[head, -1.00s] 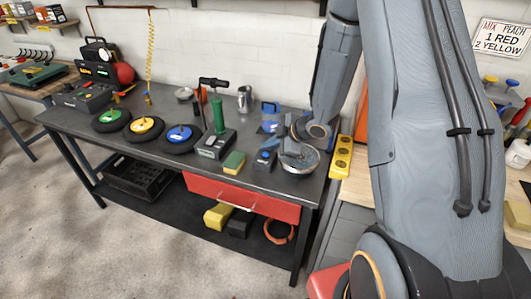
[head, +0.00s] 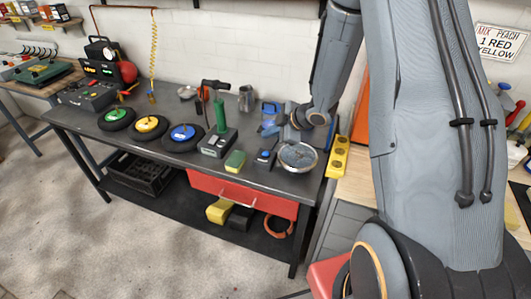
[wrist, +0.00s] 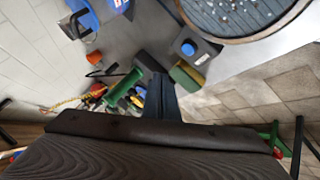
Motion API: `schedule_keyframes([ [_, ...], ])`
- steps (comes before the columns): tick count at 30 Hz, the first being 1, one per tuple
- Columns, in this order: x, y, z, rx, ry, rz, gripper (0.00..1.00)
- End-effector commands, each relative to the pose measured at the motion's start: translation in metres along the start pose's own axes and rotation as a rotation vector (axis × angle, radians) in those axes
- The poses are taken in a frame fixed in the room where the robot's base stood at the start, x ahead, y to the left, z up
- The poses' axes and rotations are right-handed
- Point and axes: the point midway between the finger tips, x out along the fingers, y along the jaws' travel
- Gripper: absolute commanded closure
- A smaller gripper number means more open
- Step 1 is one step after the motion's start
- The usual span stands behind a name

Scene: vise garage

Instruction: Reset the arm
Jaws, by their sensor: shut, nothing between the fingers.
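My arm reaches down over the grey workbench (head: 75,119) from the upper right in the head view. My gripper (head: 284,132) is above the bench, just behind and left of a round metal dish (head: 298,157); its fingers are small and hard to make out there. In the wrist view my gripper (wrist: 163,96) has its dark fingers together with nothing between them. The dish shows at the wrist view's top right (wrist: 245,14), apart from the fingers, with small bits scattered on its blue-grey inside.
Near the gripper are a black box with a blue button (head: 264,156), a green-and-yellow sponge (head: 235,160), a blue container (head: 270,111) and a yellow block with round recesses (head: 337,155). Three wheels with coloured hubs (head: 150,127) lie further left. Open floor is in front.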

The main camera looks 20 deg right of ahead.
Motion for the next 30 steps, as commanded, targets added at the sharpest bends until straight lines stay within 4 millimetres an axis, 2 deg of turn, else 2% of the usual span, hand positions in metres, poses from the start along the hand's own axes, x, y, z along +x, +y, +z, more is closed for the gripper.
schedule_keyframes([
  [14, -0.005, 0.005, 0.002, 0.044, -0.049, 0.015, 1.00],
  [17, -0.016, 0.009, 0.007, 0.140, -0.143, 0.039, 1.00],
  [20, -0.037, 0.006, 0.012, 0.291, -0.266, 0.069, 1.00],
  [23, -0.061, -0.008, 0.015, 0.467, -0.384, 0.092, 1.00],
  [26, -0.087, -0.033, 0.014, 0.650, -0.487, 0.104, 1.00],
  [30, -0.121, -0.081, 0.003, 0.912, -0.607, 0.095, 1.00],
])
